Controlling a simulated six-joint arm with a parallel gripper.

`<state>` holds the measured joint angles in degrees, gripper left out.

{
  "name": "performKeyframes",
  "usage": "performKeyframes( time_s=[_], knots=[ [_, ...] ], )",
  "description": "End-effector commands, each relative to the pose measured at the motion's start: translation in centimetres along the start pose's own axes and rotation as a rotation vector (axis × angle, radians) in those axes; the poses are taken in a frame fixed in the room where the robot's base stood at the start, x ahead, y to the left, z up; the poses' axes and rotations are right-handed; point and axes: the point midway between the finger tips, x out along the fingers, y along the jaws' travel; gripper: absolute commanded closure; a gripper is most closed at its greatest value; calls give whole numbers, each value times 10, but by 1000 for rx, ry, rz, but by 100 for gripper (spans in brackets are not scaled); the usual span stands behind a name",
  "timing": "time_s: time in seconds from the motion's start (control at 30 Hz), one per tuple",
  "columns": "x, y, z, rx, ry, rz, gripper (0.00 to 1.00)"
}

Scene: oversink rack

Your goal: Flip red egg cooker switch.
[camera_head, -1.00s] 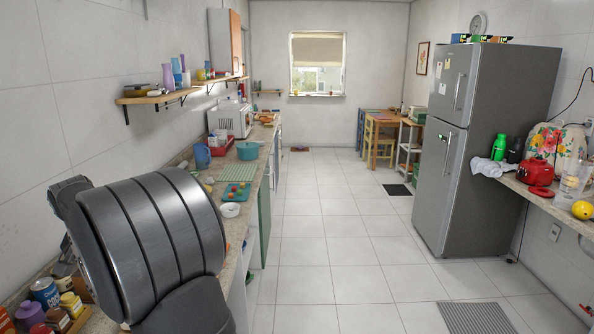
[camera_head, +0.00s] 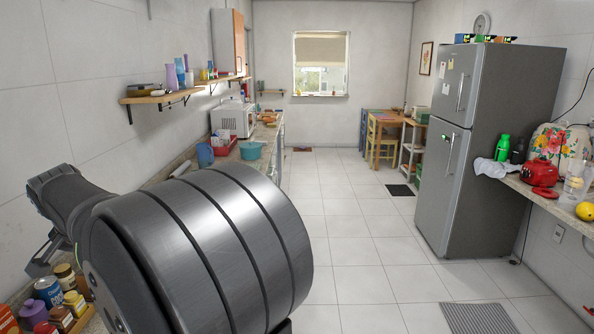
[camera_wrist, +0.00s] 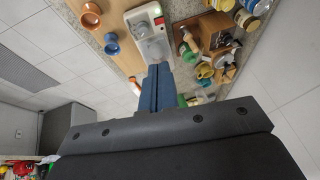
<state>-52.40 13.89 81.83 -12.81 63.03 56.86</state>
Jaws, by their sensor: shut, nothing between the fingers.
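A pale grey-white appliance (camera_wrist: 148,35) with a small red spot and a small green spot lies at the top middle of the wrist view. My gripper (camera_wrist: 157,70) has blue fingers, pressed together and empty. The fingertips are just below the appliance in the picture; whether they touch it I cannot tell. In the head view the appliance is not seen, and my arm covers much of the left counter.
In the wrist view, a wooden rack with jars (camera_wrist: 212,35) stands close on the right, and an orange cup (camera_wrist: 91,17) and a blue cup (camera_wrist: 111,42) are on the left. In the head view, a red appliance (camera_head: 540,173) sits on the right shelf.

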Motion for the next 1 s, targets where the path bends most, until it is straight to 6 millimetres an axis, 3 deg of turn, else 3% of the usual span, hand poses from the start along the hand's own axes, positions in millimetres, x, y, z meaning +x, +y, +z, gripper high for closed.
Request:
performKeyframes(
  time_s=[0.23,0.53,0.7,1.0],
  knots=[
    [8,-2,-4,-2,-10,12,100],
    [61,-15,-23,-24,-73,77,100],
    [81,-18,-30,-33,-96,99,100],
    [85,-19,-31,-36,-102,104,100]
  ],
)
